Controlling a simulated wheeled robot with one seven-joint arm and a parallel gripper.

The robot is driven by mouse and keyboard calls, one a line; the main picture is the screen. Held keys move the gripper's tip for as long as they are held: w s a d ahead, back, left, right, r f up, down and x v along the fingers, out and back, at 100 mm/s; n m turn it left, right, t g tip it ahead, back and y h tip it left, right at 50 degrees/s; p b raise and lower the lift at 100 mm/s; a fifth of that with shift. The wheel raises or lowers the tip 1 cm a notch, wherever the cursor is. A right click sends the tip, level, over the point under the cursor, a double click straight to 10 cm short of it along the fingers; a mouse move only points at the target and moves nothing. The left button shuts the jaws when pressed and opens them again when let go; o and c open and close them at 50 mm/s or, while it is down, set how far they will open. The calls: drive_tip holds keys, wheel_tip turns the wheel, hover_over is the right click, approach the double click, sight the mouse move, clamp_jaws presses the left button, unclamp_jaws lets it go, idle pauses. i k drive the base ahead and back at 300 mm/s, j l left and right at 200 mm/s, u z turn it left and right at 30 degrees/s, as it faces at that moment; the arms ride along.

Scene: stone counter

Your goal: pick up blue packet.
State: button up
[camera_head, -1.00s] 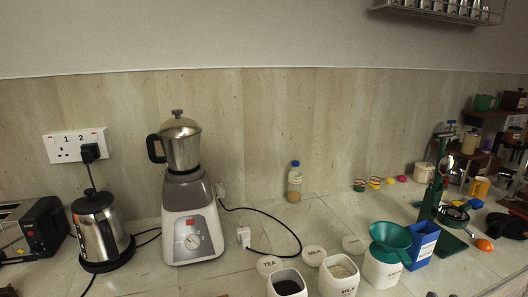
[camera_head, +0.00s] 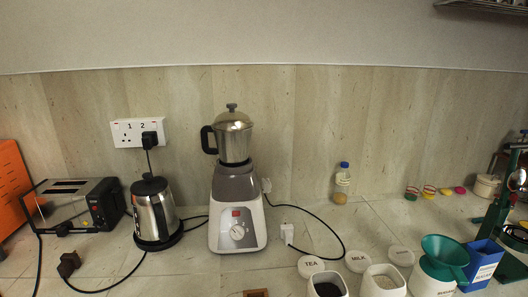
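The blue packet (camera_head: 482,262) stands upright on the counter at the lower right, with a pale label on its front. It is just right of the white sugar jar (camera_head: 430,281) that has a green funnel (camera_head: 445,254) on top. The funnel and jar partly cover its left side. My gripper is not in view.
Open tea (camera_head: 328,285) and milk (camera_head: 383,281) jars stand left of the packet, their lids behind them. A green stand (camera_head: 497,205) rises close on its right. A mixer grinder (camera_head: 236,205), kettle (camera_head: 155,212) and toaster (camera_head: 75,205) stand further left. A cable crosses the counter.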

sight(477, 266)
drive_tip(key=l+z, duration=0.1)
drive_tip(key=l, duration=0.5)
drive_tip(key=i+l+z, duration=0.15)
drive_tip(key=l, duration=0.4)
drive_tip(key=l+z, duration=0.1)
drive_tip(key=l, duration=0.45)
drive_tip(key=i+l+z, duration=0.1)
drive_tip(key=l, duration=0.45)
drive_tip(key=i, duration=0.05)
